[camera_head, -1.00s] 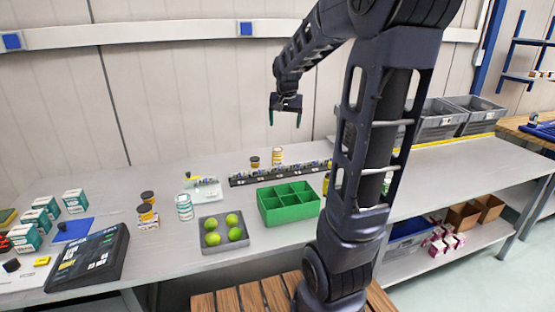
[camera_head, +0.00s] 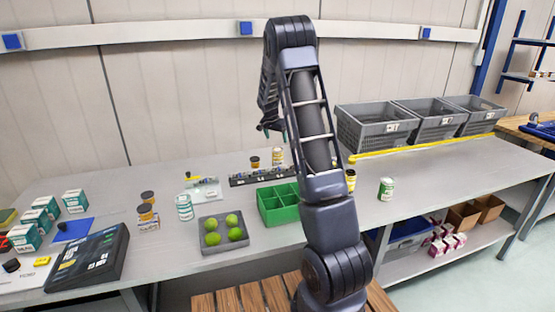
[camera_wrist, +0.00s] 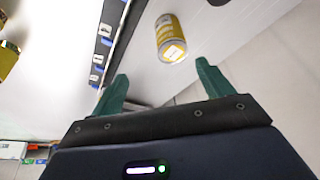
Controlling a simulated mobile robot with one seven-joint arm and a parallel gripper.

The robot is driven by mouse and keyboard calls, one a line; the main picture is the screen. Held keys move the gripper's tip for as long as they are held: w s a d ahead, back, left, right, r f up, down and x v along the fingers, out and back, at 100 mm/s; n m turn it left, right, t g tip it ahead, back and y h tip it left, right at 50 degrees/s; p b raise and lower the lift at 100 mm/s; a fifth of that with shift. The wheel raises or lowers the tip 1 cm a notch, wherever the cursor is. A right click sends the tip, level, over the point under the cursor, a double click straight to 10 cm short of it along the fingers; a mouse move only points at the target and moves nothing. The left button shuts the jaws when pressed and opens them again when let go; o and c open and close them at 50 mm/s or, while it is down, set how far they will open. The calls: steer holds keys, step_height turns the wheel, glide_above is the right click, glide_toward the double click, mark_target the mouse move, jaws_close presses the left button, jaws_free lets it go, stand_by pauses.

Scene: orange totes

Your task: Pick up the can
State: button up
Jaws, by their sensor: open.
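Several cans stand on the grey bench. A yellow-and-white can (camera_head: 278,156) stands behind the black rack; a yellow-and-white can (camera_wrist: 171,38) also shows in the wrist view, beyond the fingertips and apart from them. A green-and-white can (camera_head: 386,188) stands alone to the right of my arm. A white-and-teal can (camera_head: 184,207) stands at left of centre. A yellow can (camera_head: 351,179) is partly hidden beside my arm. My gripper (camera_head: 270,128) is above the back of the bench, partly hidden by my arm. In the wrist view its green fingers (camera_wrist: 163,86) are apart and empty.
A black rack (camera_head: 240,181) of small parts lies in front of the yellow-and-white can. A green divided bin (camera_head: 266,208) and a grey tray (camera_head: 218,248) of green balls sit nearer. Grey crates (camera_head: 372,130) stand at the back right. The right bench is mostly clear.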

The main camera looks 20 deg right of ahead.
glide_above(277, 150)
steer(key=s+a, duration=0.2)
step_height(277, 150, down, 4)
steer(key=shift+m, duration=0.3)
steer(key=x, duration=0.6)
steer(key=shift+w+d+r, duration=0.1)
steer(key=shift+w+d, duration=0.1)
steer(key=shift+d, duration=0.05)
steer(key=shift+x, duration=2.65)
steer(key=shift+a, duration=0.15)
steer(key=c, duration=1.3)
steer(key=shift+r, duration=0.1)
